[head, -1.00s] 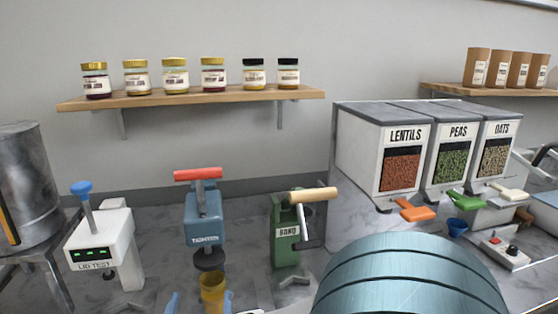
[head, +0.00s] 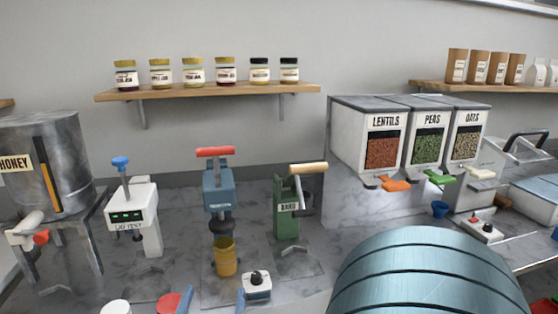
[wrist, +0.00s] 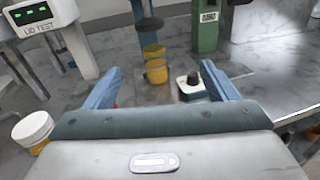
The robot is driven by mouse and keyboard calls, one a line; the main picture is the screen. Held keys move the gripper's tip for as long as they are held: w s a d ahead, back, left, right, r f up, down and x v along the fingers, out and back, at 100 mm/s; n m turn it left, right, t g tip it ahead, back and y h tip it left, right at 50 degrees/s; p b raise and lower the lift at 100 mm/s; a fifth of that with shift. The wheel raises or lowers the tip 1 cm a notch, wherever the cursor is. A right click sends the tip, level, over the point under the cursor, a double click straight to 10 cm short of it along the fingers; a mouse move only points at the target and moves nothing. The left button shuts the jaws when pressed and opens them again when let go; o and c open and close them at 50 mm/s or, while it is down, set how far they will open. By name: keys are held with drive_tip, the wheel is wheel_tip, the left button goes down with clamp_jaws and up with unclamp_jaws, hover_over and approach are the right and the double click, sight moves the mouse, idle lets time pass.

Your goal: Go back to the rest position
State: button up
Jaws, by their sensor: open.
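My gripper (wrist: 160,88) shows in the wrist view with its two blue fingers spread wide and nothing between them. It is apart from the yellow cup (wrist: 156,71), which stands under the blue tighten press ahead of it. In the head view the same cup (head: 226,258) stands below the tighten press (head: 218,190).
The lid test machine (head: 132,212) and honey tank (head: 45,160) stand at the left. The green bond press (head: 287,210) and a small black-knobbed box (head: 257,287) are near the middle. Dispensers (head: 383,150) stand at the right. A white-lidded jar (wrist: 33,130) is left of my gripper.

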drive_tip(key=w+d+f+m+g+h, duration=0.2)
drive_tip(key=d+m+g+h, duration=0.8)
drive_tip(key=d, duration=0.9)
drive_tip(key=s+d+f+m+g+y, duration=0.1)
drive_tip(key=s+d+m+y, duration=0.3)
drive_tip(key=m, duration=0.9)
drive_tip(key=s+d+f+m+g+y, duration=0.1)
drive_tip(key=s+d+m+g+y, duration=0.3)
drive_tip(key=m, duration=0.9)
drive_tip(key=shift+s+d+f+y+b, duration=0.15)
drive_tip(key=shift+s+f+y+b, duration=0.25)
drive_tip(key=shift+s+y, duration=0.45)
